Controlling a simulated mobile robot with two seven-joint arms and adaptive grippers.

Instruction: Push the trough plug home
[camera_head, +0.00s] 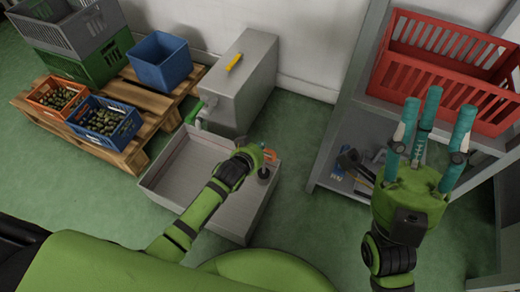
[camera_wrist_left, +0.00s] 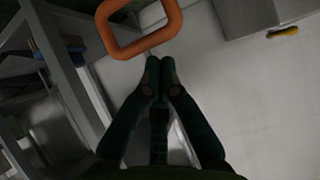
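The grey trough (camera_head: 172,176) stands on the floor in the middle of the head view. A small dark round piece, which looks like the plug (camera_head: 263,173), is at its right end; whether it is seated cannot be told. An orange loop handle (camera_head: 270,156) shows just beside it, and large at the top of the left wrist view (camera_wrist_left: 140,32). My left gripper (camera_head: 262,153) is over the trough's right end, close to the handle. In the left wrist view its fingertips (camera_wrist_left: 160,64) are together, below the loop and with nothing visible between them. My right gripper (camera_head: 436,120) is raised, fingers spread and empty.
A pallet (camera_head: 150,117) with crates is at the left. A shelf rack (camera_head: 345,92) with a red crate (camera_head: 434,70) is at the right. Green floor (camera_head: 305,225) is clear between.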

